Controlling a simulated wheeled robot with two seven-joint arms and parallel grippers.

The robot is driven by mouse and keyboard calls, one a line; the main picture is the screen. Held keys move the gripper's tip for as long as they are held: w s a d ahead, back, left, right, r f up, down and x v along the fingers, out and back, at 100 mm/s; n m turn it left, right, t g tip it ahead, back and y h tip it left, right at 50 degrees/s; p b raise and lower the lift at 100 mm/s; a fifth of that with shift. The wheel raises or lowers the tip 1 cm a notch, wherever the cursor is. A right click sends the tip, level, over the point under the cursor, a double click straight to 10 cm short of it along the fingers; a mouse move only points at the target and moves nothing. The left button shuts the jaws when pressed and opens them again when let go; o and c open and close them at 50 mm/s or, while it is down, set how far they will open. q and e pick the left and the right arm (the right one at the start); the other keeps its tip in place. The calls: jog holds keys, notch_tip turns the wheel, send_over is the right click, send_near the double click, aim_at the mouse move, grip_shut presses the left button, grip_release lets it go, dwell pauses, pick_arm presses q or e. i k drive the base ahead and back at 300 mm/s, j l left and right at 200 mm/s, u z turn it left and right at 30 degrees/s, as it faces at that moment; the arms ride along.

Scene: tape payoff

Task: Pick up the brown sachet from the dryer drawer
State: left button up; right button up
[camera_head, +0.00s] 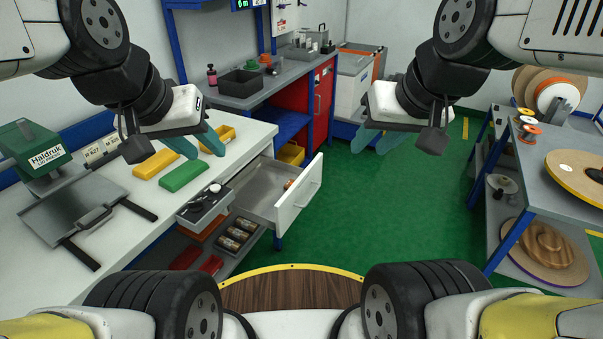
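The dryer drawer (262,186) is pulled out from under the white bench, its pale front panel (300,196) facing the green floor. A small brown sachet (288,184) lies inside it, close to the front panel. My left gripper (198,143) is over the bench top, left of the drawer and above it. Its teal fingers are spread apart with nothing visible between them. My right gripper (378,138) is in the air over the floor, right of the drawer. Its teal fingers are also apart and empty. Both are clear of the sachet.
On the white bench (120,222) are a yellow block (157,163), a green block (184,176), a yellow tray (217,139) and a green-topped Haldruk device (36,150). A grey control box (203,205) adjoins the drawer. Open green floor (400,215) lies right of it.

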aim_at(286, 187)
jog(key=i+j, duration=0.3)
jog(key=i+j+u, duration=0.1)
jog(key=i+j, duration=0.2)
jog(key=i, duration=0.15)
